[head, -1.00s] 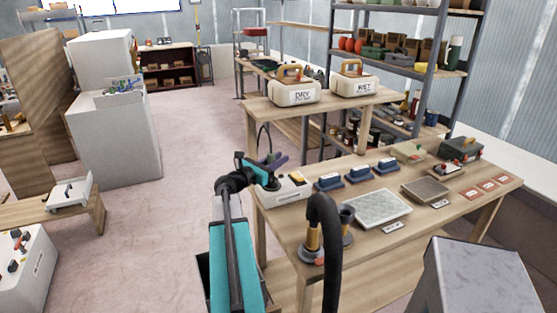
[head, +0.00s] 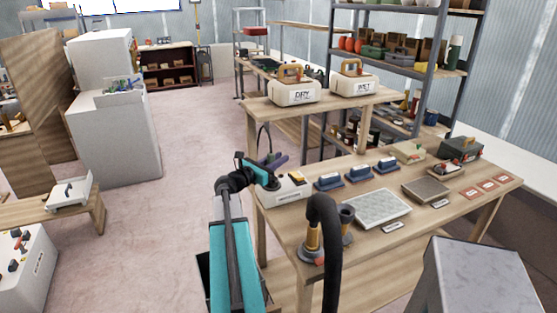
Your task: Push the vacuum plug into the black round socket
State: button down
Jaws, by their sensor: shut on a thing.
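My gripper (head: 272,172) is at the far left end of the workbench, at the end of the teal arm, over the back left edge of a white box. It is small in the picture and shut on a dark piece, seemingly the vacuum plug (head: 277,160). A thin black cable loops up from there. The white box (head: 287,192) has a yellow part on top and a label on its front. I cannot make out the black round socket; the arm and gripper cover part of the box's left side. Whether the plug touches anything cannot be told.
A thick black hose (head: 331,240) arches at the bench's front, beside a dark cup-shaped piece (head: 347,214). Blue-handled blocks (head: 358,173) stand right of the box. A grey tray (head: 377,209) lies mid-bench. DRY (head: 295,90) and WET (head: 354,83) cases stand on the raised shelf behind.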

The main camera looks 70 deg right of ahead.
jog(key=shift+f+b, duration=1.1)
jog(key=shift+f, duration=0.8)
dwell(0.4)
jog(key=shift+s+a+f, duration=0.1)
jog(key=shift+f, duration=0.45)
jog(key=c, duration=1.5)
grip_release()
jog(key=shift+o, duration=0.2)
jog(key=shift+r, duration=0.15)
jog(key=shift+a, duration=0.15)
jog(key=b+v, duration=0.2)
jog(key=v, duration=1.1)
jog(key=shift+w+a+b, duration=0.15)
jog(key=shift+w+b, duration=0.05)
jog(key=shift+b, duration=0.15)
